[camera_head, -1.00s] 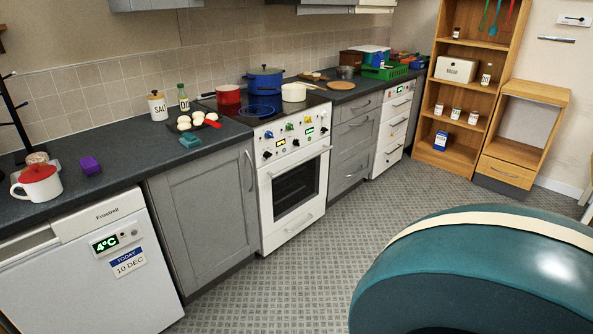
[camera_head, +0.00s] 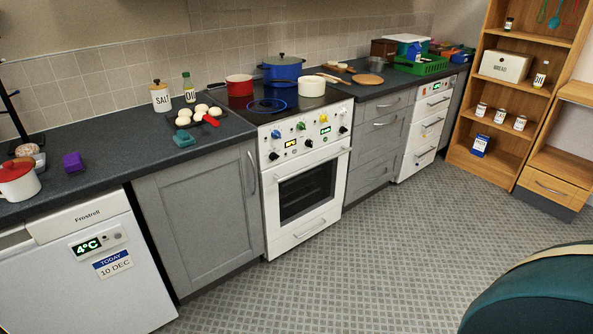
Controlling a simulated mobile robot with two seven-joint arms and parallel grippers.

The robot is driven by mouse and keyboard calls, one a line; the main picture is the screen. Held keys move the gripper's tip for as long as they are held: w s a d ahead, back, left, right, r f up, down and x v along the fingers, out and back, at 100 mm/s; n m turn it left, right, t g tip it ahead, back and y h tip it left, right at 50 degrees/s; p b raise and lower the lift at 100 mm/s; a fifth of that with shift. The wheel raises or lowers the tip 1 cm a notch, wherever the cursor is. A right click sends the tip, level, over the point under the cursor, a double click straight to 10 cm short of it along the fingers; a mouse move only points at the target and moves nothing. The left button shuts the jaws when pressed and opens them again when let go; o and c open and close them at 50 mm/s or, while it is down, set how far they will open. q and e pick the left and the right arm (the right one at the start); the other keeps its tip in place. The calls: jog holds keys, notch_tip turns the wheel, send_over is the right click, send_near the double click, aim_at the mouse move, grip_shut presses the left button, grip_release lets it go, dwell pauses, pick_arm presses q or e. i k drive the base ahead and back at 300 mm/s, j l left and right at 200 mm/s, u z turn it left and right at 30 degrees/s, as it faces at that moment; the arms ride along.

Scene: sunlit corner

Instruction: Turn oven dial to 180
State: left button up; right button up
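Neither of my grippers is in view, and nothing touches the panel.
A red pan (camera_head: 240,86), blue pot (camera_head: 284,67) and white pot (camera_head: 312,87) stand on the hob. The fridge (camera_head: 88,262) is at lower left. Patterned floor (camera_head: 350,270) before the oven is clear. A large teal rounded object (camera_head: 545,300) fills the lower right corner.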

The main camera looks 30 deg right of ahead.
aim_at(273, 156)
jog(key=i+l, duration=0.1)
jog(key=l, duration=0.3)
jog(key=i+l, duration=0.1)
jog(key=l, duration=0.25)
jog(key=i+l+z, duration=0.1)
jog(key=l, duration=0.3)
jog(key=i+l, duration=0.15)
jog(key=l, duration=0.2)
jog(key=i+l, duration=0.1)
jog(key=l, duration=0.3)
jog(key=i+l, duration=0.15)
jog(key=l, duration=0.2)
jog(key=i+l+z, duration=0.1)
jog(key=l, duration=0.3)
jog(key=i+l, duration=0.5)
jog(key=i, duration=0.2)
jog(key=i+l, duration=0.45)
jog(key=i, duration=0.2)
jog(key=u, duration=0.05)
